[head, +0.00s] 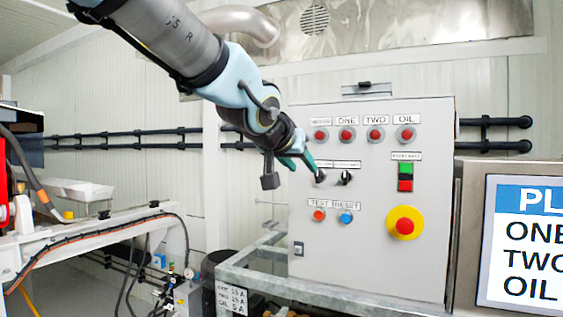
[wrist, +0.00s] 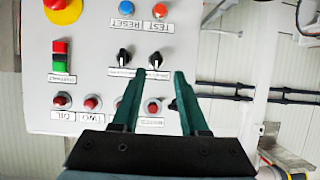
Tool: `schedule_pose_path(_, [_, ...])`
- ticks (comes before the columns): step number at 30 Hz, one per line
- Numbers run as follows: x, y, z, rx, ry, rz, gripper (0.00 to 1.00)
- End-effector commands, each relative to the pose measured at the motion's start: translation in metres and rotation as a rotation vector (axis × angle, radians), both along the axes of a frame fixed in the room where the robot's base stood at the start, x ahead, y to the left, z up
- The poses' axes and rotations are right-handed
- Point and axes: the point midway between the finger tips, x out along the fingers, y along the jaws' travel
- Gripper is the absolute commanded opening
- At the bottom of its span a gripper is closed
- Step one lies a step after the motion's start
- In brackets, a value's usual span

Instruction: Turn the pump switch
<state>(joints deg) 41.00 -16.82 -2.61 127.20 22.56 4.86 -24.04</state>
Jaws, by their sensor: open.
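Two black rotary switches sit side by side on the grey control panel (head: 375,255), under small labels that I cannot read. The left switch (head: 320,176) is partly behind my gripper's fingertips, and the right switch (head: 346,177) is clear. In the wrist view the panel is upside down; the left switch (wrist: 155,60) shows just beyond the gap between my fingertips, and the right switch (wrist: 123,57) lies outside the fingers. My gripper (head: 302,164) has green fingers, open and empty (wrist: 159,74), close to the panel. I cannot tell whether they touch the left switch.
Red buttons (head: 375,134) line the panel's top. Below are green and red buttons (head: 405,177), TEST (head: 319,215) and RESET (head: 345,217) buttons, and a yellow-ringed emergency stop (head: 404,223). A screen (head: 525,240) stands at right, and black pipes (head: 125,140) run along the wall.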

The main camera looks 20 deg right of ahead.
Motion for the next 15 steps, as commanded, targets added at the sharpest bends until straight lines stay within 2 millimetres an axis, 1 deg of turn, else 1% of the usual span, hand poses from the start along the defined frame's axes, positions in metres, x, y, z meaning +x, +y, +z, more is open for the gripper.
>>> schedule_pose_path(1, [-0.007,-0.007,0.013,-0.017,-0.018,-0.022,0.44])
schedule_pose_path(3, [-0.01,-0.012,0.019,-0.03,-0.029,-0.034,0.44])
schedule_pose_path(15, [-0.004,-0.022,0.01,-0.034,-0.029,-0.045,0.44])
